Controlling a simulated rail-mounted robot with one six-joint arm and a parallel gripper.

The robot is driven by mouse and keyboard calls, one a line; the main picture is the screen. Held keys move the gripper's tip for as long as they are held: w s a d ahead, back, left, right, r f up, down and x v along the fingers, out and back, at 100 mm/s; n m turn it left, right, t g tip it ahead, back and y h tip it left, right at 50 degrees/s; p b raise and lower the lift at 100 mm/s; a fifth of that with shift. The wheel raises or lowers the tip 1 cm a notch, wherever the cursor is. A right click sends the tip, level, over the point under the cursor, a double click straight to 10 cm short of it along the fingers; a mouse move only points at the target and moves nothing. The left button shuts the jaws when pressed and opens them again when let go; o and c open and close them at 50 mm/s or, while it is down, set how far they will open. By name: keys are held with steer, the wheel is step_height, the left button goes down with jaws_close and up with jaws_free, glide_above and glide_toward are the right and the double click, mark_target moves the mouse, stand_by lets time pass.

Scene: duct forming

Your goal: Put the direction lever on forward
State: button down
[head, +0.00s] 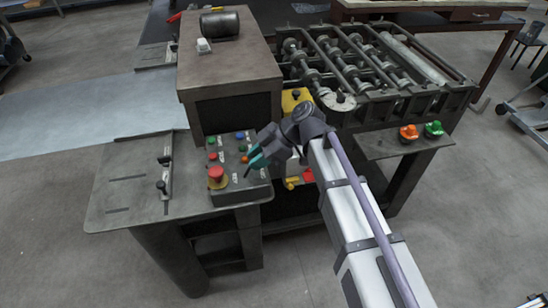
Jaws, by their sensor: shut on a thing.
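The control panel (228,190) is a dark box at the front of the machine. It carries coloured buttons and a large red mushroom button (216,174) on a yellow base. My gripper (250,158) reaches in from the right with its teal fingers over the panel's right part. It is shut on what looks like the direction lever (248,172), a thin dark stick partly hidden by the fingers. The lever's exact position and its labels are too small to read.
A metal side table (115,190) with clamps lies left of the panel. A tall brown housing (228,65) stands behind it. The roller frame (375,65) is at back right. Orange (408,132) and green (433,129) knobs sit on a right-hand shelf.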

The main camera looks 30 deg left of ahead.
steer(key=shift+d+f, duration=0.1)
stand_by(0.4)
steer(key=c, duration=1)
jaws_free()
steer(key=shift+o, duration=0.2)
steer(key=p+v, duration=0.6)
steer(key=v, duration=0.5)
steer(key=shift+f+p, duration=0.15)
steer(key=shift+p, duration=0.2)
